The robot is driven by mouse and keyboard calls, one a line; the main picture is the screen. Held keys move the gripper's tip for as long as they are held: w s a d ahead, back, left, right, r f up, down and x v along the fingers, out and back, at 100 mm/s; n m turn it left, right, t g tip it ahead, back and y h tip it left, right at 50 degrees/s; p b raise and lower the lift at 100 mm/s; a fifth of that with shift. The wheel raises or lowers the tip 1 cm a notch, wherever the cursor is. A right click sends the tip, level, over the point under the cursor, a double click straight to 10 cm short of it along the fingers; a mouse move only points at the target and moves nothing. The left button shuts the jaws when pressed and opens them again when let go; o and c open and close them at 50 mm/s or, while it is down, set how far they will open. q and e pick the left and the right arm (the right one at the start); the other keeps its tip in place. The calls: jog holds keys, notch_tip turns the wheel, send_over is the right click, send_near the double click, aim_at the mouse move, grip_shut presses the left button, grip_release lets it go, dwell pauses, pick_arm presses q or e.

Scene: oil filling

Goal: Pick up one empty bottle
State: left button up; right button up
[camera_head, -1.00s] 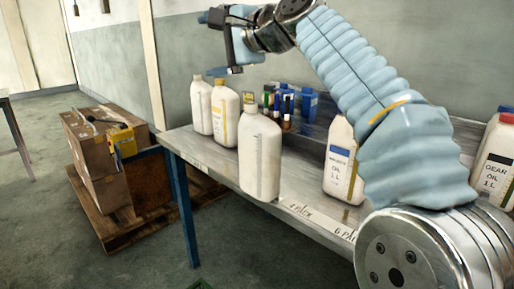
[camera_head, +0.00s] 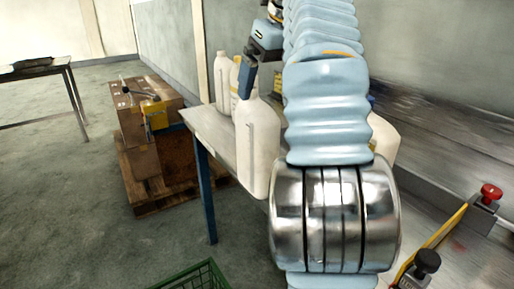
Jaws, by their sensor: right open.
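A white bottle (camera_head: 257,150) stands upright at the front edge of the metal table (camera_head: 205,130). Its cap and neck are hidden behind my gripper. A second white bottle (camera_head: 221,85) and a third white bottle with a yellow label strip (camera_head: 234,85) stand behind it to the left. My right gripper (camera_head: 246,82) is open, with a dark finger in front of the top of the nearest bottle. The other finger is hard to make out, and I cannot tell whether they touch the bottle. My left gripper is not in view.
My right arm hides the middle of the table; part of another bottle (camera_head: 384,138) shows behind it. A red button (camera_head: 490,192) and a black knob (camera_head: 427,262) are at right. A green crate (camera_head: 195,276) is below. Boxes (camera_head: 140,118) stand on a pallet at left.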

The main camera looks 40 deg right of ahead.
aim_at(261, 108)
jog(key=x, duration=0.5)
jog(key=shift+f, duration=0.2)
jog(key=shift+x, duration=2.75)
jog(key=shift+s, duration=0.15)
jog(key=c, duration=1.3)
jog(key=shift+c, duration=0.2)
